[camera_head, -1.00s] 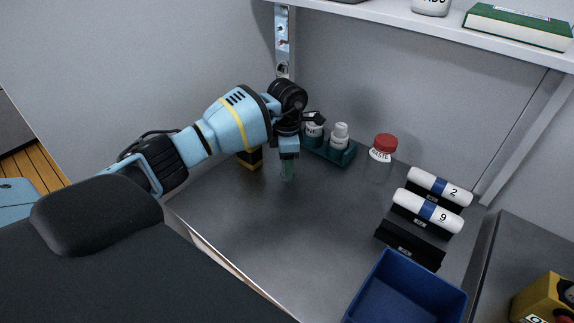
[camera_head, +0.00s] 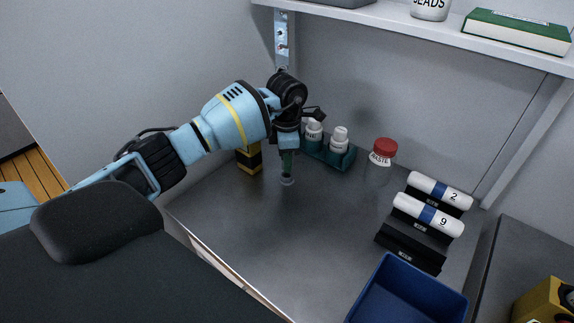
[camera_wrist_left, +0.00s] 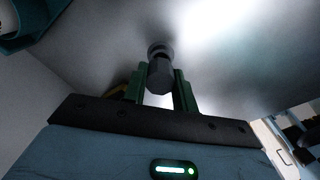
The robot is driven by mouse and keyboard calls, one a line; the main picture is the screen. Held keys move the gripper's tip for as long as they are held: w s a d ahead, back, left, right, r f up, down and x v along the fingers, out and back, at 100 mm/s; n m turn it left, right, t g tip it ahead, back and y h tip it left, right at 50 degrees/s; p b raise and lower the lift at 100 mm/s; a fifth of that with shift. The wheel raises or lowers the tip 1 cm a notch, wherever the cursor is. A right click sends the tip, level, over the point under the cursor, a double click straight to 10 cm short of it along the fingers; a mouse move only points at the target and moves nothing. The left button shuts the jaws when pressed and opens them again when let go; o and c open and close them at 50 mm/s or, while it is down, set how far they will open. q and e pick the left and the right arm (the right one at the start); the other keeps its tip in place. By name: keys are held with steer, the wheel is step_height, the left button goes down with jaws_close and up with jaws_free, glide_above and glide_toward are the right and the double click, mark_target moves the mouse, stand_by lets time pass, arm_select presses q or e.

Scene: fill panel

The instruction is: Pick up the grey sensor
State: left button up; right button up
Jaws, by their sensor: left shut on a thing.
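The grey sensor (camera_wrist_left: 160,76) is a small dark grey piece with a rounder end, between the two green fingers of my left gripper (camera_wrist_left: 159,88) in the left wrist view. My left gripper (camera_head: 287,166) points down over the panel's floor in the head view and is shut on the sensor. A small grey round end (camera_head: 287,181) shows just under its fingertips. I cannot tell whether that end touches the floor. The fingers hide most of the sensor in the head view. My right gripper is not in view.
A teal rack (camera_head: 330,154) with white bottles stands close behind the gripper, and a yellow-black block (camera_head: 249,159) to its left. A red-lidded waste jar (camera_head: 383,152), white rolls (camera_head: 427,213) and a blue bin (camera_head: 405,293) are at right. The middle floor is clear.

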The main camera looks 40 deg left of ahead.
arm_select(q)
step_height(320, 180, up, 8)
steer(key=shift+f, duration=0.1)
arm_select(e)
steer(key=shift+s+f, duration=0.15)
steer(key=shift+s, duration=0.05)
arm_select(q)
steer(key=shift+s+d+m, duration=0.3)
steer(key=shift+d+m, duration=0.1)
steer(key=shift+m, duration=0.2)
steer(key=s+d+f+m+p, duration=0.1)
steer(key=s+d+m, duration=0.5)
steer(key=s+m, duration=0.3)
steer(key=s+d+f+m, duration=0.1)
steer(key=s+d+m, duration=0.6)
steer(key=m, duration=0.9)
steer(key=s, duration=0.2)
steer(key=shift+s+f+p, duration=0.25)
steer(key=shift+s+p, duration=0.05)
steer(key=shift+p, duration=0.05)
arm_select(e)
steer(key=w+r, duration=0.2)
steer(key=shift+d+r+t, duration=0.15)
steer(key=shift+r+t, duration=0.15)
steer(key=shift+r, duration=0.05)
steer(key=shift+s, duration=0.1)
